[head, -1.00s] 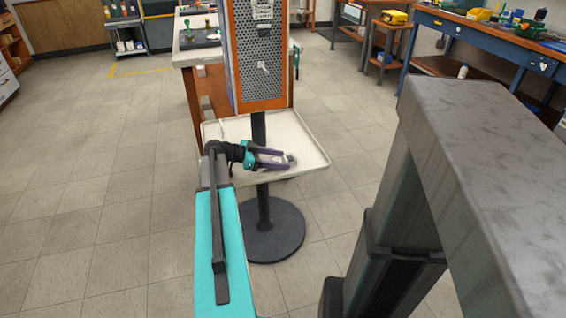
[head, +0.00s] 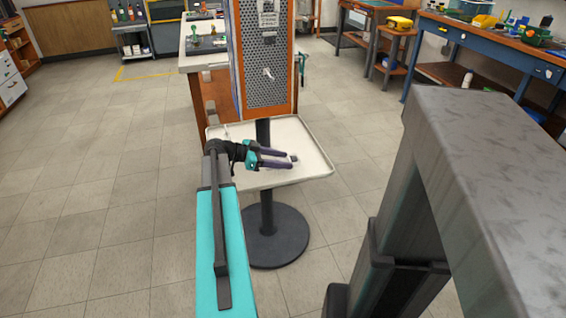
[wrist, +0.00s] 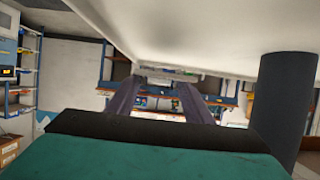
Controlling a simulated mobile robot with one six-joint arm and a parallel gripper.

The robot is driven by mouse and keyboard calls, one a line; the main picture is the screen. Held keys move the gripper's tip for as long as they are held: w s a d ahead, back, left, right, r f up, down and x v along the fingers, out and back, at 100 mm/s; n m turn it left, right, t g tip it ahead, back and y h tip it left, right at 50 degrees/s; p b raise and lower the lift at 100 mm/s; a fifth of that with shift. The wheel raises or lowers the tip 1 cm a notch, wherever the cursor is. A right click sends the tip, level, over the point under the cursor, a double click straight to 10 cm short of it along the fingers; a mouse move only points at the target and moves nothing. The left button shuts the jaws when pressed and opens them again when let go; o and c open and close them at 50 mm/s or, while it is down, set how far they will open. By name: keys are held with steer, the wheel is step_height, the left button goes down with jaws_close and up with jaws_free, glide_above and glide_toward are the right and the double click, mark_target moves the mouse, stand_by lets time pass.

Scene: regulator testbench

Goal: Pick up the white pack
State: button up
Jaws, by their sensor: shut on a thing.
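My gripper (head: 290,160) is low over the white tray on the stand, with its purple fingers pointing right. The fingers are close together and shut on the white pack (head: 295,157). Only a small pale bit of the pack shows at the fingertips in the head view; the fingers hide the rest. In the wrist view both fingers of my gripper (wrist: 160,82) show, but I cannot make out the pack clearly between them. I cannot tell whether the pack still touches the tray.
The tray (head: 315,165) has a raised rim and sits on a dark post with a round base (head: 268,240). An orange-framed perforated panel (head: 268,60) stands right behind my gripper. The post (wrist: 285,110) is close on the right in the wrist view. Open floor lies left.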

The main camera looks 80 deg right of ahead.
steer(key=w+a+r, duration=0.1)
steer(key=w+a, duration=0.1)
steer(key=a, duration=1.2)
steer(key=shift+w+a+r+p, duration=0.2)
steer(key=shift+w+a+p, duration=0.1)
steer(key=shift+w, duration=0.15)
